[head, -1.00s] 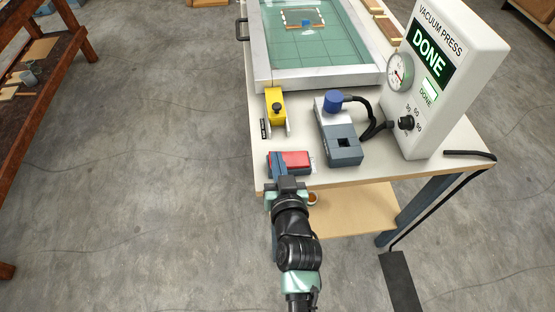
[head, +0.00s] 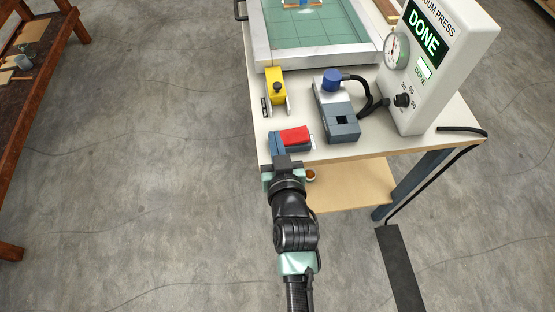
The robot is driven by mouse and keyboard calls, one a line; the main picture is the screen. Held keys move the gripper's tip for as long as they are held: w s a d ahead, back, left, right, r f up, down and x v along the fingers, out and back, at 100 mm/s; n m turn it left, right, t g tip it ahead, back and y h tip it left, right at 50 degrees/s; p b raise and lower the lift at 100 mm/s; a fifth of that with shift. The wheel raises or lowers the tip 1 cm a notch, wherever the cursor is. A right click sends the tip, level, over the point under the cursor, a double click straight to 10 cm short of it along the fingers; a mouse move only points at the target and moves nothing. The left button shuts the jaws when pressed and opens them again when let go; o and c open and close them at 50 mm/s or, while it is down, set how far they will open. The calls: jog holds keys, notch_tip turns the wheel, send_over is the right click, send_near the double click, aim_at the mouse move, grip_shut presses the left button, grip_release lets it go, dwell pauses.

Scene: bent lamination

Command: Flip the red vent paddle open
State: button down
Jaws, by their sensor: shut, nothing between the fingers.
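The red vent paddle (head: 295,135) is on a small blue-grey valve block (head: 277,144) at the near left corner of the white table. The paddle looks tilted up at an angle, with a dark grey face showing below its red top. My gripper (head: 287,158) is shut and empty, just on the near side of the block at the table's front edge. Its fingertips are small from here, and I cannot tell whether they touch the block.
A yellow clamp-like device (head: 276,87) stands behind the block. A grey pump with a blue cap (head: 332,80) is to the right, with black hoses to the vacuum press box (head: 440,65) reading DONE. A framed green bed (head: 310,25) lies behind.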

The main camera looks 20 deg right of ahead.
jog(key=v, duration=0.7)
jog(key=shift+r, duration=0.1)
dwell(0.4)
jog(key=w+a+r+n+t+y, duration=0.1)
jog(key=w+a+r+t, duration=0.15)
jog(key=r, duration=0.65)
jog(key=w+a+r+t, duration=0.1)
jog(key=w+r+t, duration=0.15)
jog(key=r, duration=0.75)
jog(key=w+a+r+n+t+y, duration=0.1)
jog(key=w+a+r, duration=0.15)
jog(key=r, duration=0.65)
jog(key=s+a+r+t, duration=0.2)
jog(key=s+r, duration=0.1)
jog(key=r, duration=0.6)
jog(key=s+a+r+n+t+y, duration=0.1)
jog(key=s+a+r+t, duration=0.1)
jog(key=r, duration=0.8)
jog(key=s+a+r+t+y+p, duration=0.1)
jog(key=s+a+r+t, duration=0.1)
jog(key=r, duration=0.7)
jog(key=s+a, duration=0.1)
jog(key=s, duration=0.1)
jog(key=shift+s+a+r+t, duration=0.25)
jog(key=shift+s+r+t, duration=0.1)
jog(key=shift+r+t, duration=0.05)
